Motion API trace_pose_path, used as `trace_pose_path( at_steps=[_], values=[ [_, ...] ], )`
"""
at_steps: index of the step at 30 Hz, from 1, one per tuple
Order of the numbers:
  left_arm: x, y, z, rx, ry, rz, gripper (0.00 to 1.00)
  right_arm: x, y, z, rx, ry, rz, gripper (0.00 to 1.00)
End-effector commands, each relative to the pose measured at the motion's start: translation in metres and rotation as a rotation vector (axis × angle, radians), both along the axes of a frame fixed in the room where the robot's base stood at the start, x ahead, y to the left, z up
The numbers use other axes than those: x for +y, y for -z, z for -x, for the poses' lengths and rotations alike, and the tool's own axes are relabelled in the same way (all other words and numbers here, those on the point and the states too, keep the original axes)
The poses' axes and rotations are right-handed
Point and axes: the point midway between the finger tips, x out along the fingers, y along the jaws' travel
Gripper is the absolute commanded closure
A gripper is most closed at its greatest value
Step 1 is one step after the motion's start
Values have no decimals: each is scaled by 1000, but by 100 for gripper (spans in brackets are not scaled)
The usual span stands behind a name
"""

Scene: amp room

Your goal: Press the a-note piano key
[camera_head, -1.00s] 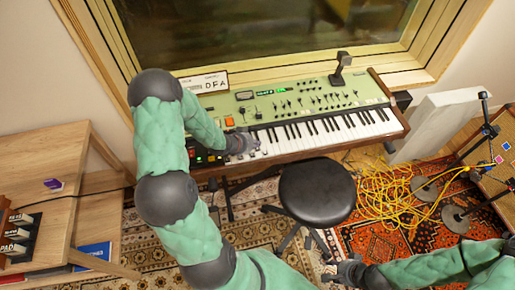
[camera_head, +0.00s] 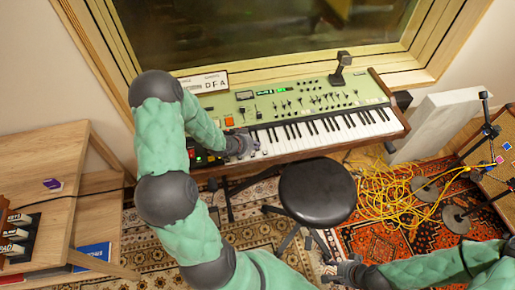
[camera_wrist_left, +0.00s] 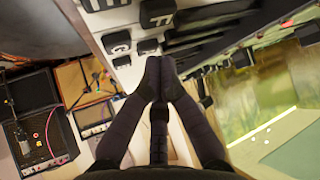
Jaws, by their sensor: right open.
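The green piano keyboard (camera_head: 335,126) with black and white keys stands under the window. Its keys also show in the wrist view (camera_wrist_left: 205,14), with black letter tiles; one tile (camera_wrist_left: 157,12) seems to read F and another (camera_wrist_left: 117,42) C. I cannot make out an A tile. My left gripper (camera_head: 251,145) is over the left end of the keys. In the wrist view its fingers (camera_wrist_left: 160,64) are together and empty, tips at or just above the white keys; contact cannot be told. My right gripper (camera_head: 345,272) is open, low over the rug, away from the keyboard.
A card with the letters D F A (camera_head: 203,83) stands on the keyboard's left top. A round black stool (camera_head: 316,192) is in front. Yellow cables (camera_head: 390,200) lie on the rug at the right. A wooden shelf (camera_head: 55,165) stands at the left.

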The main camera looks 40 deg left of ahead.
Motion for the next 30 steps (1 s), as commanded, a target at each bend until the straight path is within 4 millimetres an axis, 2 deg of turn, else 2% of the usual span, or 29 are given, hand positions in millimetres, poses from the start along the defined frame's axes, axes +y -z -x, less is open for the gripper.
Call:
trace_pose_path(
  at_steps=[30],
  values=[
    [0,11,0,0,0,0,100,0,8,0,0,0,0,55]
  ],
)
